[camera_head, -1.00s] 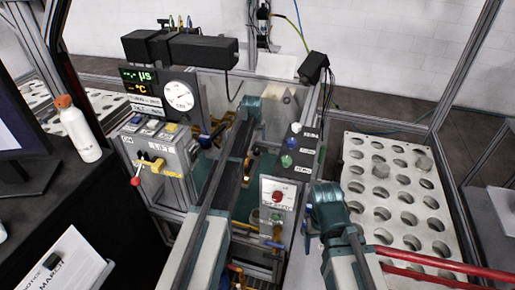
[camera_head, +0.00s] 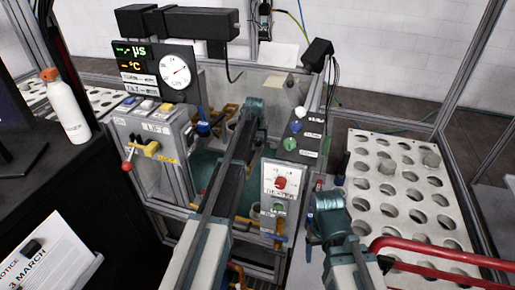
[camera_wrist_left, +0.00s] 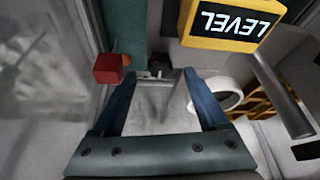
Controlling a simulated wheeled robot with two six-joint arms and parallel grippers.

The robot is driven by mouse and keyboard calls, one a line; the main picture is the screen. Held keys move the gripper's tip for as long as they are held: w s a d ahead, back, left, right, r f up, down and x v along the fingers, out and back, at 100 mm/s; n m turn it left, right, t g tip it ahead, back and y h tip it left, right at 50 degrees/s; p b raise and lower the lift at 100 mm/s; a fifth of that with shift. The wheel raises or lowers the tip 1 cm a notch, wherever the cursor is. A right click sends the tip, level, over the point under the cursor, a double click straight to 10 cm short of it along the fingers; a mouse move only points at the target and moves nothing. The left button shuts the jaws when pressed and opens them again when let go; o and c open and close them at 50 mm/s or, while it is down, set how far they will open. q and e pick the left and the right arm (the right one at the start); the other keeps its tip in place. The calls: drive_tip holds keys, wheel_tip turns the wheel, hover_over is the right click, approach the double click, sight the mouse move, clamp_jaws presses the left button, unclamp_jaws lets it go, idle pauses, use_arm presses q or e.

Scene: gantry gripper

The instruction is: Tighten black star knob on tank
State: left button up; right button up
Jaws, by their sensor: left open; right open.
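In the left wrist view my left gripper (camera_wrist_left: 159,74) is open, its two blue fingers apart with nothing clearly between them. A small dark part (camera_wrist_left: 158,68) shows beyond the fingertips; I cannot tell whether it is the black star knob. In the head view my left arm (camera_head: 232,165) reaches over the tank (camera_head: 270,85), and its gripper is hidden behind the wrist. My right wrist (camera_head: 330,215) is at the tank's right side; dark finger-like parts of the right gripper (camera_head: 329,176) show beyond it, apart. I cannot pick out the star knob in the head view.
A yellow LEVEL block (camera_wrist_left: 232,22), a red block (camera_wrist_left: 108,70) and a white ring (camera_wrist_left: 216,92) are close around the left gripper. The heater box (camera_head: 281,184) stands between my arms. A white perforated rack (camera_head: 395,185) is right; a bottle (camera_head: 68,108) stands left.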

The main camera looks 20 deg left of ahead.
sight(258, 141)
use_arm(q)
drive_tip(key=b+x, duration=0.2)
drive_tip(key=x, duration=0.1)
drive_tip(key=shift+f, duration=0.1)
use_arm(e)
wheel_tip(258, 141, down, 3)
use_arm(q)
clamp_jaws()
